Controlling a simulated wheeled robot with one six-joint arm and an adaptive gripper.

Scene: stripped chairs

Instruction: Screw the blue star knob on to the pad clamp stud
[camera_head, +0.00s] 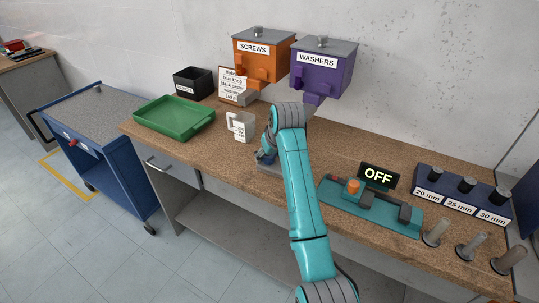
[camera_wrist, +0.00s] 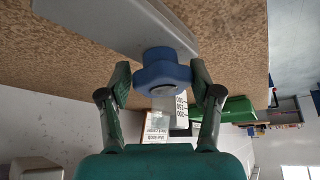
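The blue star knob (camera_wrist: 162,66) is between the two fingers of my gripper (camera_wrist: 163,84) in the wrist view. The pads appear to touch it on both sides. A small grey round end shows at the knob's centre. A grey slab-like part (camera_wrist: 115,24), perhaps the pad clamp's base, lies just behind the knob on the worktop. I cannot tell whether the knob is on a stud; no stud is clearly visible. In the head view, my gripper (camera_head: 266,154) is low over the bench beside a grey base (camera_head: 270,167), mostly hidden by my arm.
A green tray (camera_head: 174,119), a black box (camera_head: 193,83) and a white labelled block (camera_head: 241,126) stand left on the bench (camera_head: 330,150). Orange (camera_head: 262,57) and purple (camera_head: 320,70) bins hang behind. A teal fixture (camera_head: 370,207) with an OFF sign stands right.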

